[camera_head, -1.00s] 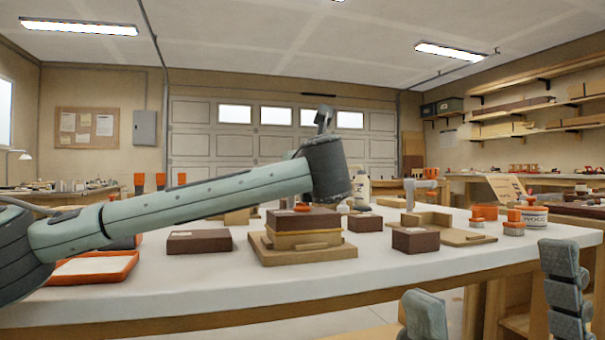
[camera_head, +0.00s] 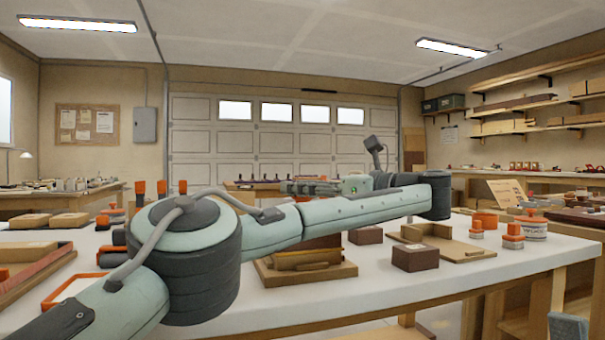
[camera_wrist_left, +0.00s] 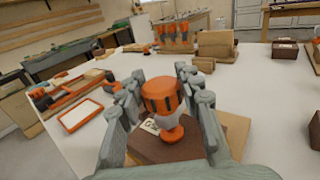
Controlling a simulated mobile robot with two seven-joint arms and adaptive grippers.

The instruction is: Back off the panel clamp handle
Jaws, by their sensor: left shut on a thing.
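The clamp handle (camera_wrist_left: 161,95) is an orange knob with dark ribs, a pale neck and a small orange collar. It stands on a brown block (camera_wrist_left: 150,150) in the left wrist view. My left gripper (camera_wrist_left: 153,84) is shut on it, with grey jointed fingers on both sides. In the head view my left gripper (camera_head: 300,187) lies level and points left above the bench. My forearm hides the handle there and most of the brown block on its wooden base (camera_head: 305,272). A small grey part of my right gripper (camera_head: 568,327) shows at the bottom edge; its jaws cannot be judged.
A brown box (camera_head: 415,257) and a wooden fixture (camera_head: 455,243) stand right of the base. An orange-rimmed tray (camera_wrist_left: 82,115) lies to the left. White bench top is clear along the front.

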